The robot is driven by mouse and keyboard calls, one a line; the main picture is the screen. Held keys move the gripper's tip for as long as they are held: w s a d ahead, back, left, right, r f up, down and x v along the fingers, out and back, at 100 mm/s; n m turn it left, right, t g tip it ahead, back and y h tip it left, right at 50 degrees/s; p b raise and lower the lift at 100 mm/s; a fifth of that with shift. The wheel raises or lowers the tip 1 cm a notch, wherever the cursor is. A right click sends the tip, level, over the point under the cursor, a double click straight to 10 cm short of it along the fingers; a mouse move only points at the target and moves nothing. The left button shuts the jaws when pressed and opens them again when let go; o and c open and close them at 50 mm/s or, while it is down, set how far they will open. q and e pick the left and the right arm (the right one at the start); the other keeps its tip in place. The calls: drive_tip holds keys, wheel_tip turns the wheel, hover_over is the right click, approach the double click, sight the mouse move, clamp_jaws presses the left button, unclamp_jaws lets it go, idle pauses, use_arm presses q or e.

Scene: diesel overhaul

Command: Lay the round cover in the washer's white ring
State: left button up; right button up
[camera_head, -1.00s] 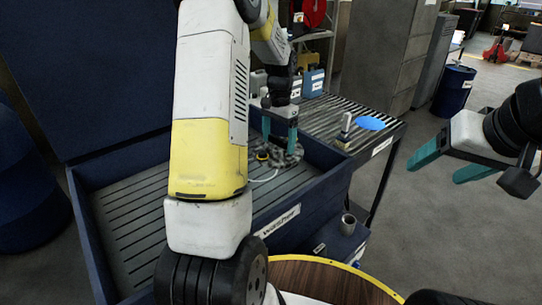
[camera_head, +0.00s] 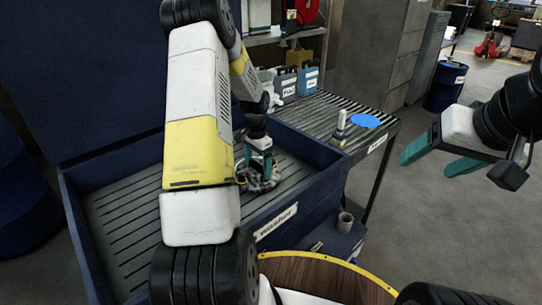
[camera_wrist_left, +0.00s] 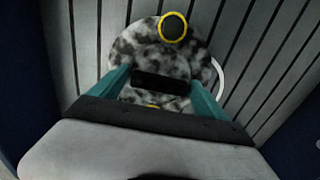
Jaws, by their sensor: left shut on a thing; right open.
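The round cover (camera_head: 265,184) is a mottled grey and black disc in the washer (camera_head: 300,205). In the left wrist view the cover (camera_wrist_left: 145,52) shows a dark central block and a yellow-rimmed black cap. My left gripper (camera_head: 258,160) is shut on the cover, its teal fingers (camera_wrist_left: 163,84) either side of the block. The white ring (camera_wrist_left: 219,76) shows as an arc past the cover's right edge; the cover hides the rest. I cannot tell whether the cover rests on the slats or hangs just above. My right gripper (camera_head: 445,160) is open and empty, outside the washer at right.
The washer has a slatted floor and raised blue walls. A roller table (camera_head: 325,118) beyond it carries a blue disc (camera_head: 365,120) and a small upright part (camera_head: 340,127). A round wooden top (camera_head: 325,275) with a yellow rim is at the front.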

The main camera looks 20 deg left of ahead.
use_arm(q)
drive_tip(key=shift+f, duration=0.5)
drive_tip(key=shift+f, duration=0.1)
drive_tip(key=o, duration=1.6)
drive_tip(key=shift+c, duration=0.2)
